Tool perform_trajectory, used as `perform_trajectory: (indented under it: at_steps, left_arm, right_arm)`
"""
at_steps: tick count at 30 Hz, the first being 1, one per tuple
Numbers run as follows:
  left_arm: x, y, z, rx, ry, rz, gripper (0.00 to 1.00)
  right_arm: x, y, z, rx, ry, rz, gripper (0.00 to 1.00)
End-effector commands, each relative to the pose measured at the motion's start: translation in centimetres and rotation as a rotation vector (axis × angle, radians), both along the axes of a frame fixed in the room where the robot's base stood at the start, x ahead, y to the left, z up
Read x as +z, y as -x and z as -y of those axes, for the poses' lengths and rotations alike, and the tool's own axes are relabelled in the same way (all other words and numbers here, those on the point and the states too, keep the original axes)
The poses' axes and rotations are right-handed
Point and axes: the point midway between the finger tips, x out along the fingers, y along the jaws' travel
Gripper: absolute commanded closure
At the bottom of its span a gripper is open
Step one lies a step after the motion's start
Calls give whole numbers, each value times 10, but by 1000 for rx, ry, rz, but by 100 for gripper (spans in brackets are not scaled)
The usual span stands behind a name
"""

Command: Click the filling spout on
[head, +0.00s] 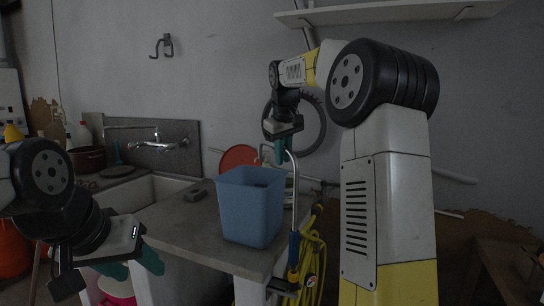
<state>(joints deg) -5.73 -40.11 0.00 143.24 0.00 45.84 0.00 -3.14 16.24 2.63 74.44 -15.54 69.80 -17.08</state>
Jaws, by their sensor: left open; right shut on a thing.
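A bent metal spout (296,190) rises as a hooked tube at the right front of the counter. Its lower end meets a blue fitting (294,250) at the counter's edge; I cannot tell whether the two are joined. My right gripper (282,152) is shut on the spout near its top bend, with teal fingers pointing down. The spout's short end hangs behind or over the blue tub (250,207), partly hidden. My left gripper (135,266) is open and empty, low at the left, in front of the counter and away from the spout.
The blue tub stands upright on the grey counter (190,225). A yellow hose (314,262) hangs coiled at the counter's right end. A sink (155,190) with a wall tap (160,144) is at the left. A red round lid (237,158) leans behind the tub. A shelf (400,12) is above.

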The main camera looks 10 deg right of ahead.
Motion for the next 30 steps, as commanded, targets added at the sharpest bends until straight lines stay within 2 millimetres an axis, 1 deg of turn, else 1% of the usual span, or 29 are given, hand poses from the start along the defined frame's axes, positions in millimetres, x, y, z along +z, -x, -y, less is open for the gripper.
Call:
perform_trajectory:
  at_steps: [11,22,30]
  left_arm:
    - [0,0,0,0,0,0,48]
    - [0,0,0,0,0,0,48]
    - [0,0,0,0,0,0,48]
  right_arm:
    - [0,0,0,0,0,0,100]
    - [-5,1,0,0,0,0,100]
    - [-6,0,0,0,0,1,100]
